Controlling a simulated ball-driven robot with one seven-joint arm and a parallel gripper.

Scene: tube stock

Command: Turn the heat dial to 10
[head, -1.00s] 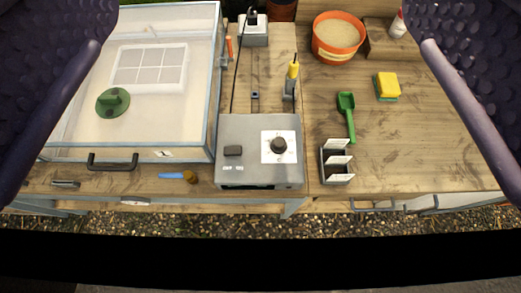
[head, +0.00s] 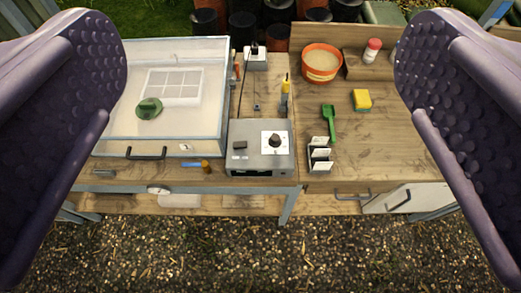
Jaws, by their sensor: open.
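The heat dial (head: 274,141) is a small dark round knob on a white square plate. It sits on top of a grey control box (head: 259,164) at the front of the wooden bench. The dial's numbers and pointer are too small to read. A dark rocker-like block (head: 240,145) is on the box to the left of the dial. My gripper (head: 260,130) is open and empty, with its two purple bumpy fingers at the left and right sides of the view. It is apart from the box and the dial.
A clear-lidded propagator case (head: 213,115) stands left of the box. A label holder (head: 320,160), a green scoop (head: 329,122), a sponge (head: 362,99), an orange bowl (head: 322,64) and a shaker bottle (head: 372,50) are on the right. A yellow-handled tool (head: 285,88) stands behind the box. Gravel lies in front.

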